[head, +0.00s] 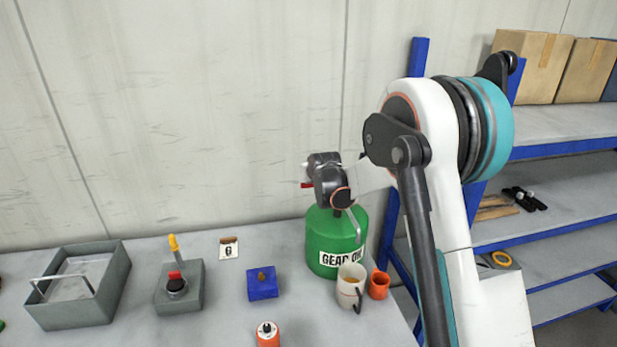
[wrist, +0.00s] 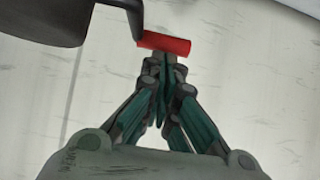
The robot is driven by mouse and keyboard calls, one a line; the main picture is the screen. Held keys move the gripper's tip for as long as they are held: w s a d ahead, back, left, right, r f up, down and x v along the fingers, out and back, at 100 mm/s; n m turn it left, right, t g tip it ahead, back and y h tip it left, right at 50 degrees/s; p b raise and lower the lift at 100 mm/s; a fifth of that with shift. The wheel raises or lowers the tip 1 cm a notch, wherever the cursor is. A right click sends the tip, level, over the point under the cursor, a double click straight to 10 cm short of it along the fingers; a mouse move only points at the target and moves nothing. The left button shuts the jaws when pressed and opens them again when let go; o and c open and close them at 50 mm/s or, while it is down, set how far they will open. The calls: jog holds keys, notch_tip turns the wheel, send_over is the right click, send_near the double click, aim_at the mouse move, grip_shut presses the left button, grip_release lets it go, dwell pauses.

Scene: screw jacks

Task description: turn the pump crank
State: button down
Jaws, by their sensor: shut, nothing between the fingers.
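The pump crank's red handle (wrist: 164,43) lies slightly tilted near the top of the wrist view, on a dark bent rod beside a large dark grey body. My gripper (wrist: 163,60) is shut and empty. Its fingertips are right at the handle's lower side; I cannot tell if they touch it. In the head view a small bit of the red handle (head: 306,184) shows left of dark parts above the green GEAR OIL can (head: 326,243). A grey spout hangs at the can's right. My fingers cannot be made out there.
A blue block (head: 262,284), a grey box with a lever (head: 180,288), a grey tray (head: 121,277) and an orange cylinder (head: 267,334) share the table. A blue-framed shelf (head: 560,150) stands right.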

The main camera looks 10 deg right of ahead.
jog(key=s+r+p, duration=0.2)
jog(key=s+r, duration=0.6)
jog(key=r, duration=0.2)
jog(key=shift+r, duration=0.2)
jog(key=c, duration=2.3)
grip_release()
